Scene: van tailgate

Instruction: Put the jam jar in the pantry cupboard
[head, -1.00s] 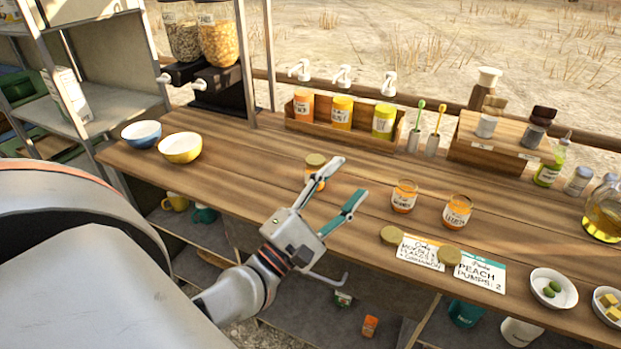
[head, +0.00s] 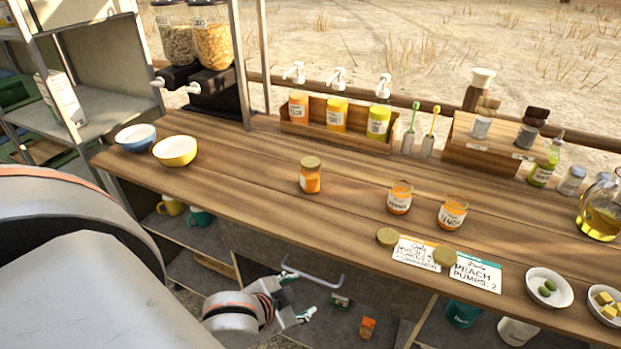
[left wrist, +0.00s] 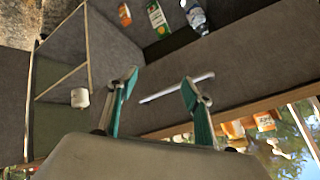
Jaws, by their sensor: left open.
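A lidded jar (head: 310,176) with orange contents and a gold lid stands upright on the wooden counter; its label is too small to read. Two lidless orange jars (head: 400,198) (head: 453,212) stand to its right. My left gripper (head: 298,296) is open and empty, below the counter's front edge, close to a bar handle (head: 318,276) on the grey front panel. In the left wrist view the handle (left wrist: 177,88) shows beyond and between the open fingers (left wrist: 160,80), apparently not gripped. No cupboard is labelled as the pantry. My right gripper is not seen.
Bowls (head: 175,151) stand at the counter's left. Lids and cards (head: 475,272) lie near its front edge. A rack of bottles (head: 335,118) is at the back. Mugs (head: 171,205) and small packs (head: 367,328) sit on shelving below. Counter around the lidded jar is clear.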

